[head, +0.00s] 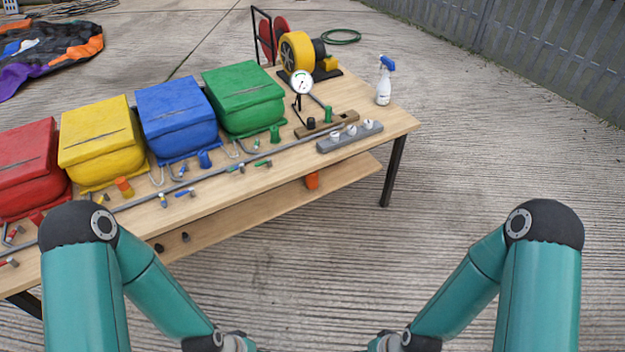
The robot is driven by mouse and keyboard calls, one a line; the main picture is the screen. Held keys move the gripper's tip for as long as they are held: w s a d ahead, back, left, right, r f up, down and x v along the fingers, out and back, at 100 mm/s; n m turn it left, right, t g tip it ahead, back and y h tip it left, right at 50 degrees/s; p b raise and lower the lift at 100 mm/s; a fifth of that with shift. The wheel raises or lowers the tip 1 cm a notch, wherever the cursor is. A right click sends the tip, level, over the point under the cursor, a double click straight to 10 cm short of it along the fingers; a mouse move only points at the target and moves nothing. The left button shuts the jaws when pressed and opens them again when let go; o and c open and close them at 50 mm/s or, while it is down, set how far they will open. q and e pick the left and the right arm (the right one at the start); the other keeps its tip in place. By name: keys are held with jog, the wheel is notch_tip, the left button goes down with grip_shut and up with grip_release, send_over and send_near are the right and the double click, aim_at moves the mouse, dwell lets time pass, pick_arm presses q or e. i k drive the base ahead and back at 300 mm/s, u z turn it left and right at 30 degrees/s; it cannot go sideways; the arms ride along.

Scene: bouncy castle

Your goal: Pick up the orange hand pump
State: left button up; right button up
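A small orange object (312,180) sits on the lower shelf of the wooden table, towards its right end. The tabletop's front edge partly hides it, so I cannot tell whether it is the hand pump. A small orange cylinder (123,186) stands on the tabletop before the yellow box. Both my arms reach down to the bottom edge, left arm left of centre and right arm right of centre. The fingers of both grippers are out of the picture.
The long wooden table (365,113) holds red, yellow (100,140), blue (175,115) and green (243,97) boxes, a pressure gauge (301,83), a yellow-wheeled blower (297,52) and a spray bottle (384,82). Small dark pieces lie on its lower shelf (225,218). The concrete in front and right is clear.

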aim_at(311, 178)
jog(key=u, duration=0.35)
jog(key=i, duration=1.35)
jog(key=u, duration=0.5)
